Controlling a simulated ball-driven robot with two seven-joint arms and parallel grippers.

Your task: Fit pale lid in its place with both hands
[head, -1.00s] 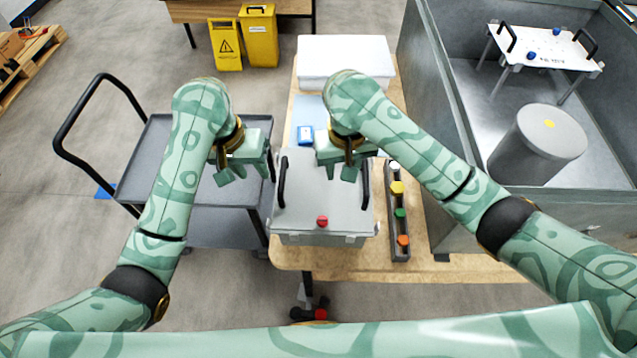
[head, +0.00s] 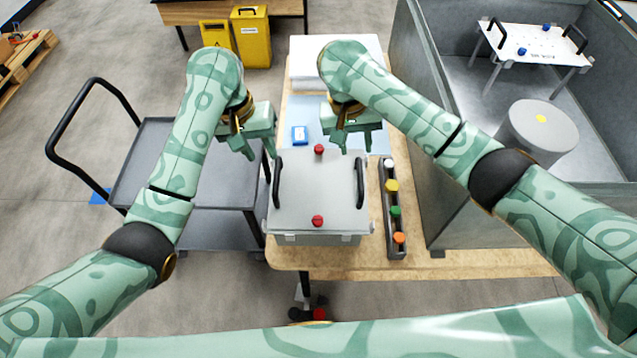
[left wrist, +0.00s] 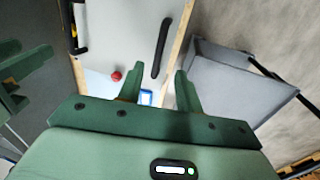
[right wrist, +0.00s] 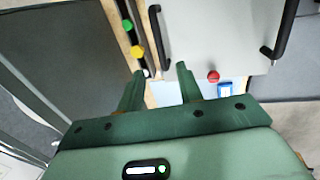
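A pale grey lid (head: 318,190) lies on top of a grey case (head: 320,239) on the wooden table. It has a black handle (head: 277,183) at the left, another (head: 360,182) at the right, and red knobs at its far (head: 318,149) and near (head: 317,221) edges. I cannot tell how closely it seats. My left gripper (head: 260,154) is open and empty by the lid's far left corner; the left handle (left wrist: 161,48) lies ahead of its fingers. My right gripper (head: 355,147) is open and empty by the far right corner; the right handle (right wrist: 158,38) lies ahead of its fingers.
A rack of coloured knobs (head: 393,209) stands right of the case. A blue-and-white item (head: 300,135) and a white block (head: 304,80) lie behind it. A grey cart (head: 215,225) is left. The grey bin at right holds a white handled panel (head: 540,42) and a drum (head: 541,132).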

